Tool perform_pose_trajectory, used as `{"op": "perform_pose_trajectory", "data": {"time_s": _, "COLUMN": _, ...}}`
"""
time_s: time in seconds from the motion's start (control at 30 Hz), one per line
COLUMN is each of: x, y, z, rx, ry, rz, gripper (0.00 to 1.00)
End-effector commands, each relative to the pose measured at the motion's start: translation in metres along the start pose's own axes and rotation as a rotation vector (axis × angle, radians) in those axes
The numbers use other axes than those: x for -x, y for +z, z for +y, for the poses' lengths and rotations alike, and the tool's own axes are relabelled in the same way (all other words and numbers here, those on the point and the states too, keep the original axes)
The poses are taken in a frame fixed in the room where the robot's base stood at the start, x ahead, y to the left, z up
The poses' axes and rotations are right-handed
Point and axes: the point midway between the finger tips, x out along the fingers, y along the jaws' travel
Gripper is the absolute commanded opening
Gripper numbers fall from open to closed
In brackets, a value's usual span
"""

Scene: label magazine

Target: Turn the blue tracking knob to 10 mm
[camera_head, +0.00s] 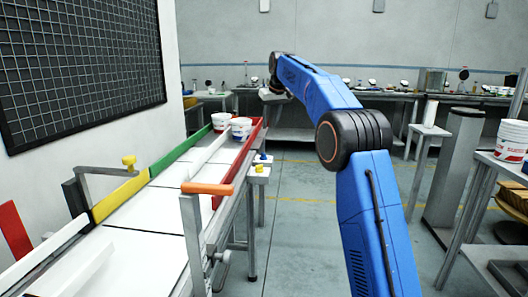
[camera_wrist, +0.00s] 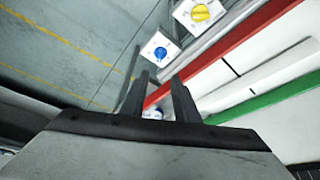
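The blue tracking knob (camera_wrist: 161,53) sits on a small white plate in the wrist view, just beyond my fingertips. It also shows small in the head view (camera_head: 263,157), beside the red rail. Its scale and pointer are too small to read. A yellow knob (camera_wrist: 201,13) on its own white plate is up and right of it; it also shows in the head view (camera_head: 259,168). My gripper (camera_wrist: 160,77) is open, with a gap between its two dark fingers and nothing held. In the head view my gripper (camera_head: 274,94) is small, at the arm's far end.
The red rail (camera_head: 240,160) and green rail (camera_head: 178,153) border a white sloping track. White tubs (camera_head: 241,128) stand at its far end. An orange handle (camera_head: 207,189) stands at the near side. Open grey floor (camera_head: 300,230) lies right of the track.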

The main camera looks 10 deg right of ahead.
Motion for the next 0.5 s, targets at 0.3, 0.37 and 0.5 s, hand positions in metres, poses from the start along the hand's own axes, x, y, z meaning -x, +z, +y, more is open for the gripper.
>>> {"op": "perform_pose_trajectory", "data": {"time_s": 0.3, "x": -0.054, "y": 0.001, "z": 0.0, "rx": 0.0, "ry": -0.001, "rz": -0.003, "gripper": 0.28}}
{"op": "perform_pose_trajectory", "data": {"time_s": 0.37, "x": -0.065, "y": 0.001, "z": 0.0, "rx": 0.0, "ry": 0.0, "rz": -0.002, "gripper": 0.28}}
{"op": "perform_pose_trajectory", "data": {"time_s": 0.5, "x": -0.089, "y": 0.001, "z": 0.0, "rx": 0.0, "ry": 0.0, "rz": -0.002, "gripper": 0.28}}
